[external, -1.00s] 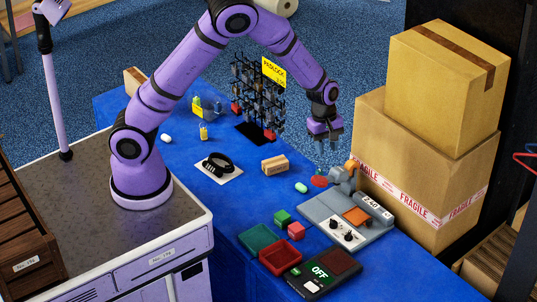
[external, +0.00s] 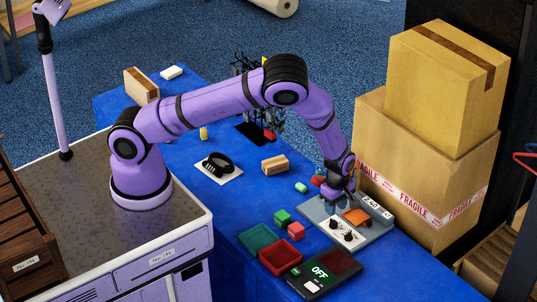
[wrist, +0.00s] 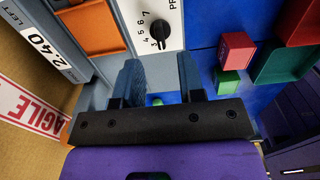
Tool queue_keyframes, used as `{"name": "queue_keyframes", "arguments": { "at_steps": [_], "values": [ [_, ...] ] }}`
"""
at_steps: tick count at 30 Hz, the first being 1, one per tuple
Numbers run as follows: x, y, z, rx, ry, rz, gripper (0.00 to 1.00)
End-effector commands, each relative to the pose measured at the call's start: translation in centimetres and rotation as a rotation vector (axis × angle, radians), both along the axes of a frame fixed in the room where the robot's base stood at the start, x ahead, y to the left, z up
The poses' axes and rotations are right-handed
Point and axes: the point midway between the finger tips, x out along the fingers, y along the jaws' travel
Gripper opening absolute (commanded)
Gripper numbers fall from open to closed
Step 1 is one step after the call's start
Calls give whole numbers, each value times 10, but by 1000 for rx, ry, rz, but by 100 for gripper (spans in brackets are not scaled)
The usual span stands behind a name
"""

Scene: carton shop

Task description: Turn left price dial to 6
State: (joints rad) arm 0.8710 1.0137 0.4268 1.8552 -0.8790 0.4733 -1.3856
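The grey pricing machine (external: 375,228) stands on the blue table, with an orange plate and a "2.40" display. Its white panel (external: 341,231) carries two black knobs. The wrist view shows one black price dial (wrist: 160,31) on the white panel, with the numbers 3 to 7 beside it; I cannot tell exactly where it points. My gripper (wrist: 160,75) is open and empty, its two fingers apart just short of this dial. In the external view my gripper (external: 332,206) hangs over the machine's back left part; its fingertips are hard to make out.
Green and red trays (external: 280,257), two small cubes (external: 296,231) and a dark device reading "OFF" (external: 320,272) lie in front of the machine. Large cartons (external: 420,165) stand close on the right. A small brown box (external: 275,164) and a padlock rack (external: 250,75) are behind.

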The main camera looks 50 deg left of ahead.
Motion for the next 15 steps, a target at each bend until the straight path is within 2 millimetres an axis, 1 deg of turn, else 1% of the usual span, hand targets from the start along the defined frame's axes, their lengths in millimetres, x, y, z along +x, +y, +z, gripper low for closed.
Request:
{"name": "queue_keyframes", "arguments": {
  "at_steps": [1,6,10,15],
  "values": [
    [0,1,-10,1,2,0,36],
    [0,1,-36,1,1,-1,36],
    [0,1,-49,0,2,0,36],
    [0,0,-56,0,0,0,36]
  ]
}}
